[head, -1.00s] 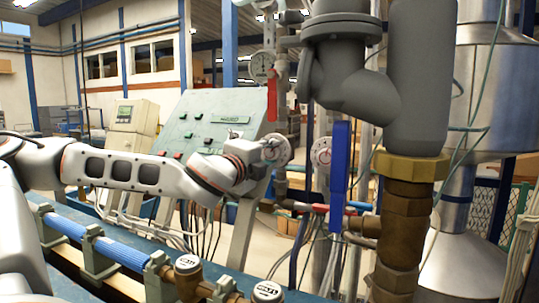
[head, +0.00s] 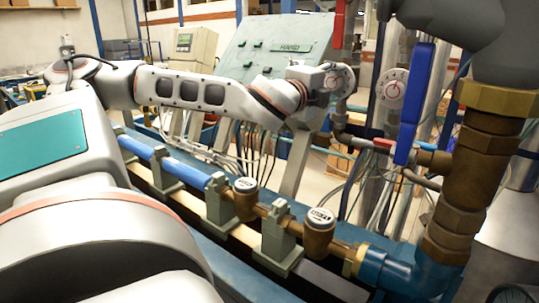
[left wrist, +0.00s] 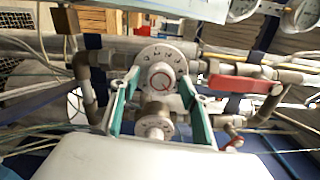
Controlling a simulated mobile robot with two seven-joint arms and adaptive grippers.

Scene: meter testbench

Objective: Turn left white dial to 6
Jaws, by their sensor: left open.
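In the head view, a white round dial (head: 342,78) is partly hidden behind my left gripper (head: 322,90), which comes in from the left close against it. A second white dial (head: 391,88) with a red ring mark is a little to the right. In the left wrist view, my left gripper (left wrist: 158,95) is open, with its teal-lined fingers on either side of a numbered white dial (left wrist: 160,70) with a red mark on its knob. A smaller white round knob (left wrist: 153,122) shows lower between the fingers. Contact and the dial's exact setting cannot be told.
A blue lever (head: 414,105) and a brass pipe (head: 465,185) stand right of the dials. A red-handled valve (left wrist: 243,85) is right of the fingers in the left wrist view. A green control panel (head: 275,45) is behind my arm. A bench with blue pipes (head: 185,172) runs below.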

